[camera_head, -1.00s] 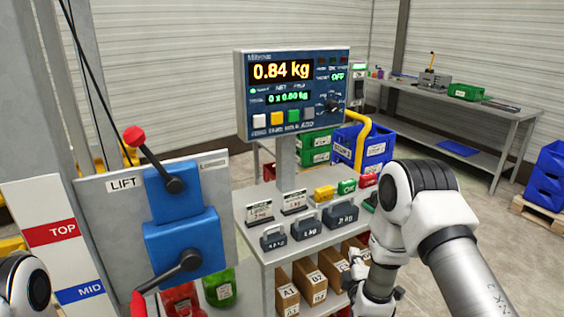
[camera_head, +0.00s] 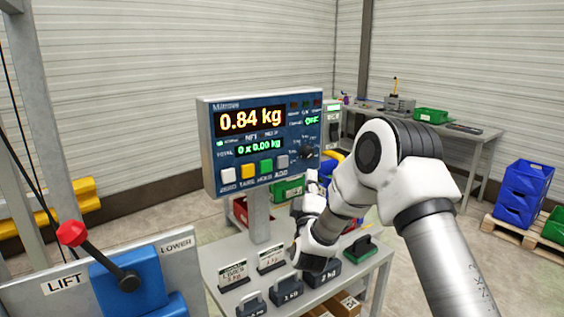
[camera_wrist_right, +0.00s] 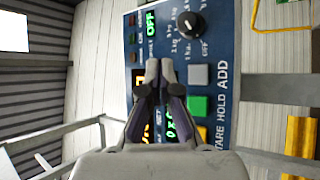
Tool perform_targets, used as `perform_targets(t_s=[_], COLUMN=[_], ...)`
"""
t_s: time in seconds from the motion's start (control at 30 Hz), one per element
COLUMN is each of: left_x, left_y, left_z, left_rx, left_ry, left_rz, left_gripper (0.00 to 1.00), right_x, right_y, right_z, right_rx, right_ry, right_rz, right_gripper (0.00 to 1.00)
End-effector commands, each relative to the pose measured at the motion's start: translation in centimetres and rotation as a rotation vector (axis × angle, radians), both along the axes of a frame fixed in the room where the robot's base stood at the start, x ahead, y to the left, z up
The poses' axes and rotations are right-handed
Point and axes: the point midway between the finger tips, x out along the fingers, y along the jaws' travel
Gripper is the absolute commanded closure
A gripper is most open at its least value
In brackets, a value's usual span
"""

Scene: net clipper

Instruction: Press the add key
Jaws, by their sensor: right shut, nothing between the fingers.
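The blue scale panel (camera_head: 212,150) shows 0.84 kg in orange and a green total of 0 x 0.00 kg. A row of white, yellow, green and grey keys runs along its lower part. The grey add key (camera_head: 282,162) is at the right end; it also shows in the right wrist view (camera_wrist_right: 199,75), beside the word ADD. My right gripper (camera_head: 311,177) is just right of and below the add key in the head view. In the wrist view its shut, empty fingertips (camera_wrist_right: 159,68) point at the panel, left of the add key. My left gripper is out of view.
A black knob (camera_head: 307,152) sits on the panel right of the add key. Grey weights (camera_head: 286,291) and label cards stand on the table below. The lift lever (camera_head: 100,258) is at lower left. A bench (camera_head: 480,140) and blue bins (camera_head: 522,195) stand behind.

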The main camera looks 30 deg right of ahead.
Motion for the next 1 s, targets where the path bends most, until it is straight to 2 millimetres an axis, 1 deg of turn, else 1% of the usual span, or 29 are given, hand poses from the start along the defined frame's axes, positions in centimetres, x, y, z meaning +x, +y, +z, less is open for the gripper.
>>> perform_targets(t_s=[0.17,0.27,0.7,0.83,1.0], left_x=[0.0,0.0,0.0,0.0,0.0], left_y=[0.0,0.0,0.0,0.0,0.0], left_z=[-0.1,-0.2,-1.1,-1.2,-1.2], left_rx=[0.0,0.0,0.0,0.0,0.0], left_ry=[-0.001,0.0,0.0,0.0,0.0], left_rz=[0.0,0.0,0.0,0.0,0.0], left_gripper=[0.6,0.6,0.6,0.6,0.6], right_x=[0.3,1.0,7.1,8.3,8.8], right_y=[0.0,0.1,0.6,0.7,0.7], right_z=[-0.1,-0.1,-0.2,-0.1,-0.1], right_rx=[-0.001,-0.001,-0.001,-0.001,0.0], right_ry=[0.001,0.001,-0.001,0.0,0.002], right_rz=[0.0,0.0,0.001,0.001,0.001], right_gripper=[1.0,1.0,1.0,1.0,1.0])
